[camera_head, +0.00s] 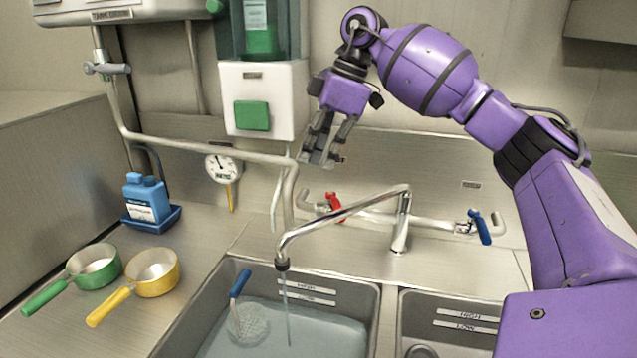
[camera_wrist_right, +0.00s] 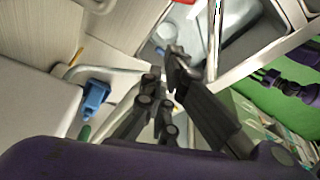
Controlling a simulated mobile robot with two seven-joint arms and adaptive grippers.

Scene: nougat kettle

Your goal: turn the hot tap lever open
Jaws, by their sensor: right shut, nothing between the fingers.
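The red tap lever (camera_head: 334,202) is at the left end of the chrome tap pipe behind the sinks, and the blue lever (camera_head: 483,228) is at its right end. My right gripper (camera_head: 322,160) is shut and empty, pointing down in front of the wall. In the head view its fingertips are above the red lever, with a gap between. The right fingers also show in the right wrist view (camera_wrist_right: 165,75). A bit of red shows there at the top edge. My left gripper is outside the head view; a purple and dark part at the right of the wrist view may be it.
The chrome spout (camera_head: 345,209) reaches over the left sink (camera_head: 366,300), where a thin stream falls into water. A pipe (camera_head: 205,149), gauge (camera_head: 223,167) and white dispenser (camera_head: 263,100) are near the gripper. A blue bottle (camera_head: 147,196) and green (camera_head: 96,266) and yellow (camera_head: 152,272) pans stand left.

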